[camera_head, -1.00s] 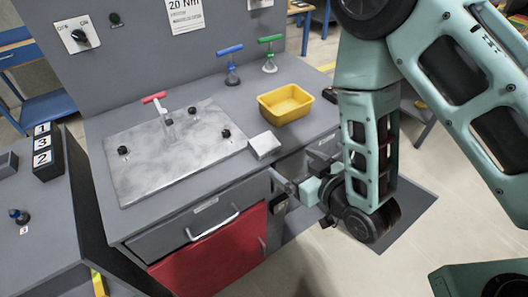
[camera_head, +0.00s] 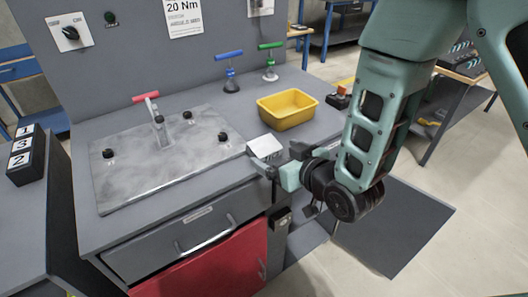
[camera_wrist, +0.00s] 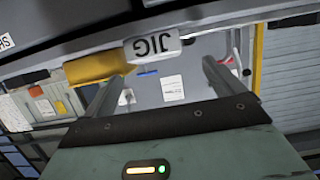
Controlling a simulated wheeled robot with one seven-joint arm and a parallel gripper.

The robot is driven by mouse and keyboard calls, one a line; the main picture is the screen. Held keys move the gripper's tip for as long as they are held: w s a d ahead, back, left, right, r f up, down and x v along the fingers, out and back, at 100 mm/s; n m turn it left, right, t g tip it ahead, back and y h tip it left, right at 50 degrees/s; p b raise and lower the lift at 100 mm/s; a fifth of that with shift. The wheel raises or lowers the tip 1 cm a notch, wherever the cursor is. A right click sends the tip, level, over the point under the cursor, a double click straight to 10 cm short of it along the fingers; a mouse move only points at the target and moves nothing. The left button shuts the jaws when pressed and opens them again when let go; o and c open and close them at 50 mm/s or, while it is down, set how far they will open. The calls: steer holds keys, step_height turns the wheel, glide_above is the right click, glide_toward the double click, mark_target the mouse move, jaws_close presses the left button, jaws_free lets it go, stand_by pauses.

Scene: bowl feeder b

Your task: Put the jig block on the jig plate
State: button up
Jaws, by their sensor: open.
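The jig block (camera_head: 264,146) is a small pale block on the bench top, just right of the plate and near the front edge. In the wrist view the block (camera_wrist: 152,46) shows the letters JIG and lies beyond my fingertips, roughly in line with the gap. The jig plate (camera_head: 130,178) is a flat grey metal sheet on the left of the bench, with several black knobs. My gripper (camera_head: 281,160) is open and empty, at the bench's front edge, close in front of the block. I cannot tell whether a finger touches it. My gripper (camera_wrist: 160,84) shows both fingers apart.
A red-handled tool (camera_head: 152,105) stands at the plate's back. Blue-handled (camera_head: 230,72) and green-handled (camera_head: 270,62) tools stand behind. A yellow bin (camera_head: 288,108) sits behind the block, and a red button box (camera_head: 340,97) to its right. A drawer handle (camera_head: 205,238) sticks out below.

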mark_target(265, 145)
steer(key=shift+d+p+x, duration=0.15)
steer(key=shift+p+x, duration=0.4)
steer(key=shift+x, duration=1.3)
steer(key=shift+d+p+x, duration=0.1)
steer(key=shift+p+x, duration=0.4)
steer(key=shift+x, duration=1.35)
steer(key=shift+f, duration=0.15)
steer(key=c, duration=1.3)
steer(key=shift+w, duration=0.1)
steer(key=shift+c, duration=0.6)
steer(key=shift+r, duration=0.2)
